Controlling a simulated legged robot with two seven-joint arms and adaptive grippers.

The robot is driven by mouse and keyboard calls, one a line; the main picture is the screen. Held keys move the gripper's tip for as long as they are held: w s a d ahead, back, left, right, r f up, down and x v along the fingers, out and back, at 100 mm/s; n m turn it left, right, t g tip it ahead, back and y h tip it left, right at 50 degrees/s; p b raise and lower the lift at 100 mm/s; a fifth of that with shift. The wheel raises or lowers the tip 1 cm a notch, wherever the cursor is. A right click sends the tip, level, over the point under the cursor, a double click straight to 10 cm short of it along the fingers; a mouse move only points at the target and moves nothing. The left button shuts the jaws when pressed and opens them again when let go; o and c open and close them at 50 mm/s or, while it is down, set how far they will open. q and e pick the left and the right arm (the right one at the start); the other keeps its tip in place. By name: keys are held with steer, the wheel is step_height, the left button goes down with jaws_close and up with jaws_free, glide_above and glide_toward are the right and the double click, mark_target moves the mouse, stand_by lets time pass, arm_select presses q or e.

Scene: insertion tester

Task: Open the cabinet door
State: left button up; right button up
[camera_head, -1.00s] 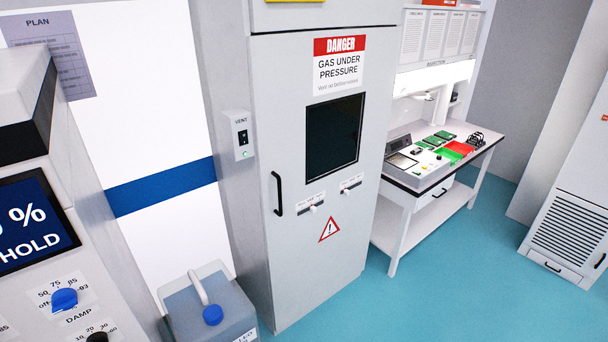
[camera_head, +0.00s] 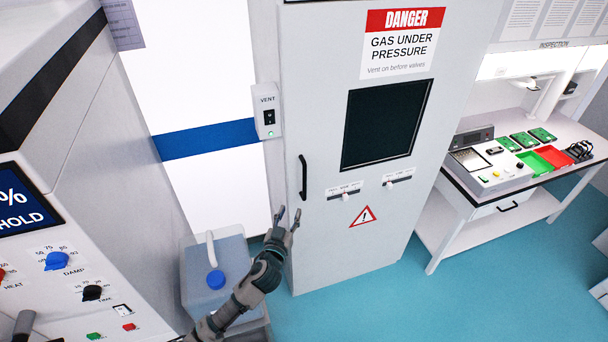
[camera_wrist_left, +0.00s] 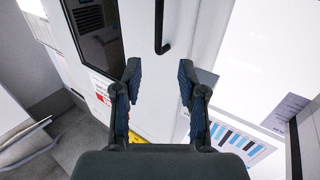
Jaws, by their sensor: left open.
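The grey cabinet door (camera_head: 330,225) is shut and carries a red and white danger sign, a dark window and a warning triangle. Its black vertical bar handle (camera_head: 303,177) is on the door's left side. My left gripper (camera_head: 288,215) is open and empty, just below the handle in the head view. In the left wrist view, the handle (camera_wrist_left: 160,28) shows ahead of the open fingers of my left gripper (camera_wrist_left: 160,85), apart from them. My right gripper is not in view.
A vent switch box (camera_head: 267,113) with a green light is on the cabinet's left side. A grey-blue canister (camera_head: 228,262) with a blue cap stands at the cabinet's lower left. A control console (camera_head: 120,240) is at left.

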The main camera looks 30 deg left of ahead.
mark_target(304, 178)
arm_select(q)
steer(key=p+x, duration=0.1)
steer(key=x, duration=1.6)
steer(key=shift+w+d+p, duration=0.1)
steer(key=shift+w+p, duration=0.2)
steer(key=shift+p, duration=0.05)
jaws_close()
